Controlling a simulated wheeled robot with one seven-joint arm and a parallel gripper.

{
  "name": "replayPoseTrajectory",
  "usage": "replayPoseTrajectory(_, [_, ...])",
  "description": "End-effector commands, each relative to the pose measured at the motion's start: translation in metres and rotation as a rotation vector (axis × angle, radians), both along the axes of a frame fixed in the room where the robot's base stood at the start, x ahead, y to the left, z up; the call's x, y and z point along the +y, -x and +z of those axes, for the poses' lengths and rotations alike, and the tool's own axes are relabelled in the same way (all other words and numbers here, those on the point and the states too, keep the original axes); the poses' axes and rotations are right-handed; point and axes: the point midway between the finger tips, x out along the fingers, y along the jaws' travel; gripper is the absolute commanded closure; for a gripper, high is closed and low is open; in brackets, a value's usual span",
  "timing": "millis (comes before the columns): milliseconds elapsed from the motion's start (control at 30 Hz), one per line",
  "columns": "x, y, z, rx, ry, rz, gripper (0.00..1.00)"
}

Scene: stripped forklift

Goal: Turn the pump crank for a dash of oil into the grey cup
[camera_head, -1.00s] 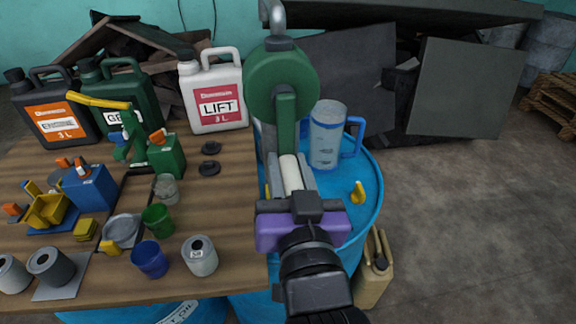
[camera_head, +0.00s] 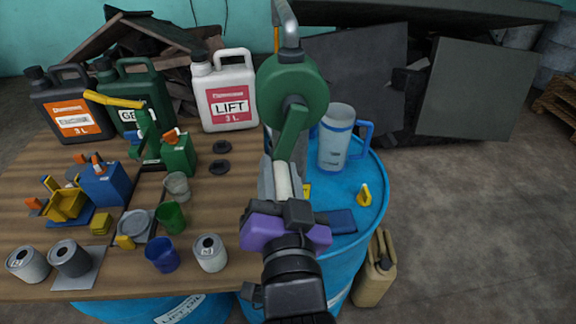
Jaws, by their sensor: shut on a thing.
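The pump has a round green body (camera_head: 275,85) and a grey bent spout pipe (camera_head: 289,28) on top. Its green crank arm (camera_head: 292,133) slants down and slightly left from the hub. A pale handle (camera_head: 284,182) is at its lower end. My gripper (camera_head: 284,172) is shut on this handle, with a grey finger along each side. A small grey cup (camera_head: 177,187) stands on the wooden table, left of the pump, behind a green cup (camera_head: 171,218). No oil stream is visible. My gripper and the crank hide the pump's lower part.
A clear jug with a blue handle (camera_head: 337,140) stands right of the pump on the blue drum (camera_head: 352,235). A blue cup (camera_head: 162,255), cans and a small green hand pump (camera_head: 147,135) crowd the table (camera_head: 120,195). A LIFT canister (camera_head: 225,92) stands behind. A tan can (camera_head: 375,270) is on the floor.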

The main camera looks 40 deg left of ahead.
Motion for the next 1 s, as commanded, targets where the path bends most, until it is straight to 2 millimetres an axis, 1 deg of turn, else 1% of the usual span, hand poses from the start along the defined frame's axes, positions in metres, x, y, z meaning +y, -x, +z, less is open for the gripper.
replayPoseTrajectory(333, [0.001, 0.001, 0.000, 0.010, -0.009, 0.001, 1.00])
replayPoseTrajectory(367, [0.001, 0.001, 0.000, 0.010, -0.009, 0.001, 0.65])
replayPoseTrajectory(433, [0.001, 0.001, 0.000, 0.009, -0.008, 0.001, 0.52])
replayPoseTrajectory(467, [0.001, 0.001, 0.000, 0.009, -0.008, 0.001, 0.49])
replayPoseTrajectory(800, [-0.001, 0.003, 0.000, 0.009, -0.008, 0.001, 0.49])
replayPoseTrajectory(867, [-0.004, 0.006, -0.001, 0.009, -0.008, 0.001, 0.49])
replayPoseTrajectory(1000, [-0.020, 0.019, -0.001, 0.009, -0.009, 0.000, 0.49])
